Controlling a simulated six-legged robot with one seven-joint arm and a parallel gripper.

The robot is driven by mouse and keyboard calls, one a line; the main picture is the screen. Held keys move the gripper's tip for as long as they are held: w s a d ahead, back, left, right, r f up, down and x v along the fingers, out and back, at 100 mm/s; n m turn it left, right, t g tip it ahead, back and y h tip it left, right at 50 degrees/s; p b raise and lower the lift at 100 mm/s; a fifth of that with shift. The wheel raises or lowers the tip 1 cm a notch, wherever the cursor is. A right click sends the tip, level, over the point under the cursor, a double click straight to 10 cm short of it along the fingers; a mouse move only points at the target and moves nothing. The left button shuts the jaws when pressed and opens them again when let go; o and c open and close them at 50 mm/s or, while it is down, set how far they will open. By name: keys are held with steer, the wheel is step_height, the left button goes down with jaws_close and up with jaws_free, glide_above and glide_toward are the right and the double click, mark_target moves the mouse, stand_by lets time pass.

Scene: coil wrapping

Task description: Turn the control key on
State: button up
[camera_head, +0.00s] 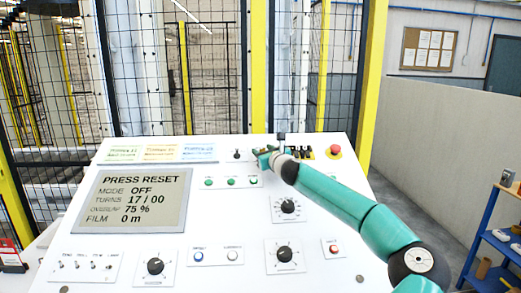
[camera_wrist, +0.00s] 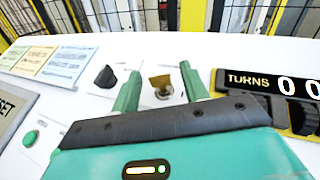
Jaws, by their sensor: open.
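A brass-coloured control key (camera_wrist: 160,82) sits in a round lock on the white panel (camera_wrist: 60,112). My gripper (camera_wrist: 159,80) is open, with one green finger on each side of the key; I cannot tell whether either finger touches it. In the head view my gripper (camera_head: 264,157) is at the back of the panel and hides the key. The screen (camera_head: 132,200) reads PRESS RESET, MODE OFF, TURNS 17 / 00, OVERLAP 75 %, FILM 0 m.
A black knob (camera_wrist: 105,77) is just left of the key, and a yellow-framed TURNS counter (camera_wrist: 262,88) is just right. A red button (camera_head: 335,149) stands farther right. More knobs and switches line the front. A mesh fence (camera_head: 215,75) stands behind the panel.

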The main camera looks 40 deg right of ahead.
steer(key=shift+x, duration=1.4)
jaws_close()
steer(key=shift+a+f, duration=0.1)
